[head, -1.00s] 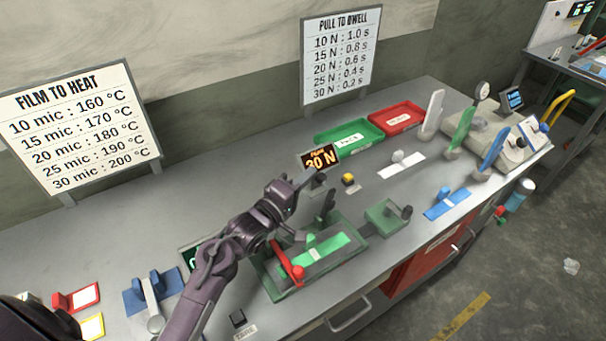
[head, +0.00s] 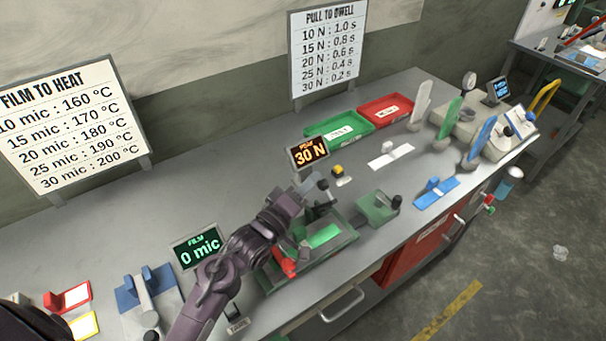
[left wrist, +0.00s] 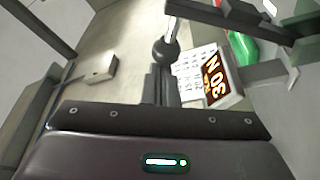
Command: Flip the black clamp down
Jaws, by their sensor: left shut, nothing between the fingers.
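The black clamp (head: 316,211) stands at the back of the green jig (head: 347,237). Its lever is raised, with a dark round knob at the top. My left gripper (head: 309,184) is shut and empty, close beside the raised lever; whether they touch I cannot tell. In the left wrist view a dark ball knob (left wrist: 165,52) shows just past the shut fingers (left wrist: 158,88). The red clamp (head: 284,264) is at the front left of the jig, partly hidden by my arm. A green strip (head: 324,236) lies in the jig. My right gripper is out of view.
The "30 N" display (head: 308,153) stands right behind the gripper, and the "0 mic" display (head: 198,250) to its left. Green (head: 338,126) and red (head: 386,111) trays lie behind.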

